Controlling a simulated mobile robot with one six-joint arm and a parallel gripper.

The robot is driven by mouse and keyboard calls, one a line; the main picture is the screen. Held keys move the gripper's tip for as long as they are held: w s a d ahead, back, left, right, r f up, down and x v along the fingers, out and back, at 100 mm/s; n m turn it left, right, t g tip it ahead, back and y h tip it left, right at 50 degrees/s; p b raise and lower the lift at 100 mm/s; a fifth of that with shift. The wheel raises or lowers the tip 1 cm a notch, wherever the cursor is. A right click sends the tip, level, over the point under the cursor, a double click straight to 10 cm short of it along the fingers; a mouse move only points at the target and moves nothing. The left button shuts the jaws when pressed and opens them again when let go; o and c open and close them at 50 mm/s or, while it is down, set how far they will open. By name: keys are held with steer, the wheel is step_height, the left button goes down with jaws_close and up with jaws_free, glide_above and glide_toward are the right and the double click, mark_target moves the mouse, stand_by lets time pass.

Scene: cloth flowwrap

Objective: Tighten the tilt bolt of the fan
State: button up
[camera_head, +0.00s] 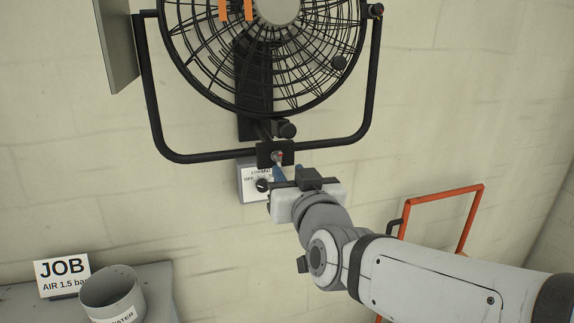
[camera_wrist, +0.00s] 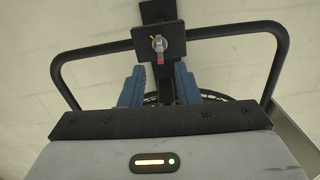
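The fan (camera_head: 262,60) hangs on the wall in a black U-shaped yoke (camera_head: 150,90). A bolt with a pale head and a red mark (camera_head: 278,156) sits on the black plate at the yoke's bottom middle. It also shows in the wrist view (camera_wrist: 158,44), with red and yellow marks. Another bolt or knob with red on it (camera_head: 376,10) sits at the yoke's upper right end. I cannot tell by label which is the tilt bolt. My gripper (camera_wrist: 159,72) is open and empty, its blue fingers apart, just short of the lower bolt.
A switch box (camera_head: 249,186) is on the wall beside my gripper. An orange frame (camera_head: 440,195) stands at the right. A grey surface at lower left holds a JOB sign (camera_head: 62,274) and a round container (camera_head: 112,292). A grey panel (camera_head: 116,45) is left of the fan.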

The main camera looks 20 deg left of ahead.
mark_target(280, 159)
steer(key=p+x, duration=0.1)
steer(key=x, duration=0.5)
steer(key=shift+s, duration=0.1)
steer(key=shift+c, duration=0.2)
